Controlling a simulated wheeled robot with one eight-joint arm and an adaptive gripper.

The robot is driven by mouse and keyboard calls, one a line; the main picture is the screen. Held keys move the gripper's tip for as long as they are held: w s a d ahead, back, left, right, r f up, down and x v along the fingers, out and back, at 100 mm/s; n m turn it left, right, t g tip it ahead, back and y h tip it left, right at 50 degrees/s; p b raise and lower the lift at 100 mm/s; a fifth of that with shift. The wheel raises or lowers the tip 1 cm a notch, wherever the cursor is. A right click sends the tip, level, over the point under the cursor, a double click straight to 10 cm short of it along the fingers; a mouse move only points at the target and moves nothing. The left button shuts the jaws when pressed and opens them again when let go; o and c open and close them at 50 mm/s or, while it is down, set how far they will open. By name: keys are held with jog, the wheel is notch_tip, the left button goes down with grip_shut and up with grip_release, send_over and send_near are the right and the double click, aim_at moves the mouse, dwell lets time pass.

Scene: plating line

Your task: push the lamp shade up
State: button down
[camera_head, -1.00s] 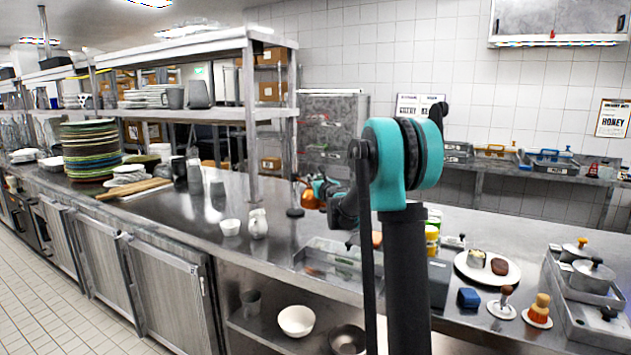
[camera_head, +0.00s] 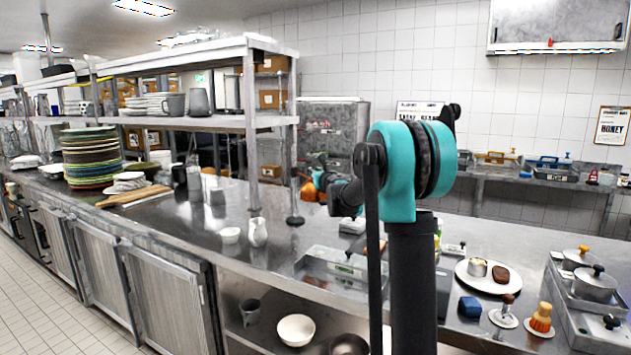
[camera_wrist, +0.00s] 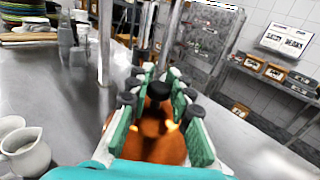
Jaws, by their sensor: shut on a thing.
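The lamp shade (camera_wrist: 150,145) is a shiny copper-orange dome with a black knob on top, low in the middle of the wrist view. Warm light glints show on it. My gripper (camera_wrist: 159,88) has its green-and-grey fingers on either side of the shade's top and is shut on it. In the head view the shade (camera_head: 308,190) is a small orange patch beyond my arm, partly hidden by my gripper (camera_head: 322,178). The shade's lower rim and whatever carries it are hidden.
A steel shelf post (camera_head: 251,140) stands left of the shade. A white jug (camera_head: 257,233) and a small white cup (camera_head: 230,235) stand nearer on the counter. A plate stack (camera_head: 90,160) is far left. A white plate (camera_head: 480,284) with food is at right.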

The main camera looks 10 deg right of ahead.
jog(key=shift+r, duration=0.15)
jog(key=c, duration=1.3)
grip_release()
jog(key=s, duration=0.4)
jog(key=s+d, duration=0.1)
jog(key=s, duration=0.3)
jog(key=s+d, duration=0.1)
jog(key=s, duration=0.3)
